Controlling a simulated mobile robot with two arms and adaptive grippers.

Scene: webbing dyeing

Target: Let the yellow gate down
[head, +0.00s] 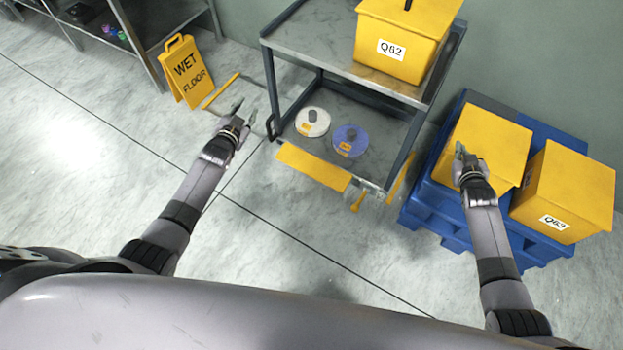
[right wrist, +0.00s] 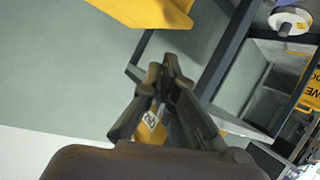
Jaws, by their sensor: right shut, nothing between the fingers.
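A yellow panel (head: 313,167), which looks like the gate, runs along the front edge of the cart's lower shelf; I cannot tell for sure whether it is up or down. Another yellow strip (head: 401,177) shows at the cart's right side, and a small yellow piece (head: 358,201) is below the front right corner. My left gripper (head: 245,109) is open and empty, left of the cart, near a yellow bar (head: 221,90). My right gripper (head: 460,149) is shut and empty, right of the cart, in front of a yellow box; its closed fingers (right wrist: 168,72) show in the right wrist view.
The grey cart (head: 310,52) carries a yellow bin Q62 (head: 398,48) above, with a white spool (head: 312,121) and blue spool (head: 350,140) below. Yellow boxes (head: 488,140) stand on a blue pallet (head: 432,190). A wet-floor sign (head: 184,72) stands left. The front floor is clear.

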